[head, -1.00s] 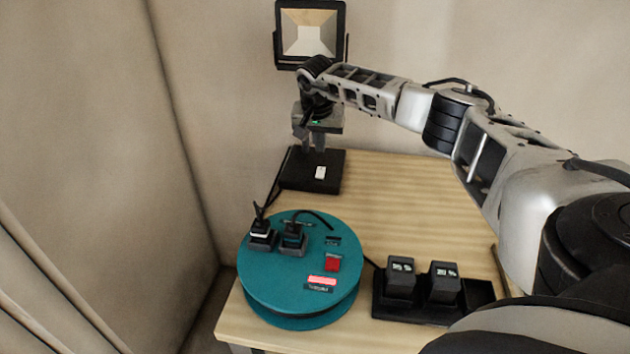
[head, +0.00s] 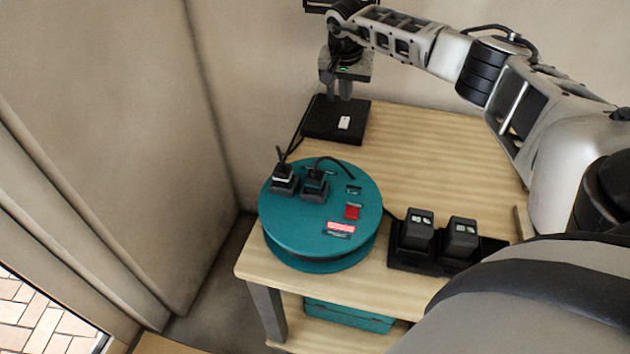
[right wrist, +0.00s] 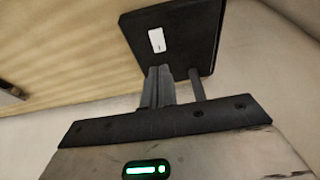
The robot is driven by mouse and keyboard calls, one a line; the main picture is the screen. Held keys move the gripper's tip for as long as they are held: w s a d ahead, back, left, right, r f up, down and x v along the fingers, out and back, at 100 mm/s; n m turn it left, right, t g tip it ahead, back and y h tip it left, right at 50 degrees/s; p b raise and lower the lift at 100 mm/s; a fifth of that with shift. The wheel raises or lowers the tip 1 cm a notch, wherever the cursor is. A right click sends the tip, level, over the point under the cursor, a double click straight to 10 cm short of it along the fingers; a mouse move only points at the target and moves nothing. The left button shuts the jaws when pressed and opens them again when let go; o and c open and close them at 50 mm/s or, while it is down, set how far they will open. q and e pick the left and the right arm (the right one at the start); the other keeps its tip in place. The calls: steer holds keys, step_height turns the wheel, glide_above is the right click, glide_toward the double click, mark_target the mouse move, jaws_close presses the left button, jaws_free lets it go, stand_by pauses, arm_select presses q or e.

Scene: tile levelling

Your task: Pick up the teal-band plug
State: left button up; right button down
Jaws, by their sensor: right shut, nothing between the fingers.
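A teal cable reel (head: 290,228) sits on the near left of the wooden table. Two black plugs stand in its top. The left plug (head: 284,174) shows a white band. The right plug (head: 315,182) seems to have a dark teal band, though it is small and dim here, and a black cable leaves it. My right gripper (head: 338,96) is shut and empty, pointing down by the lamp base, behind and above the reel. Its fingers also show in the right wrist view (right wrist: 160,86). My left gripper is not in view.
The black lamp base (head: 322,130) with a white switch (head: 344,123) is at the back left; it also shows in the right wrist view (right wrist: 205,35). A black charger (head: 402,258) with two batteries stands right of the reel. The table middle (head: 430,160) is clear.

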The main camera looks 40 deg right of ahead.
mark_target(316, 174)
stand_by(0.3)
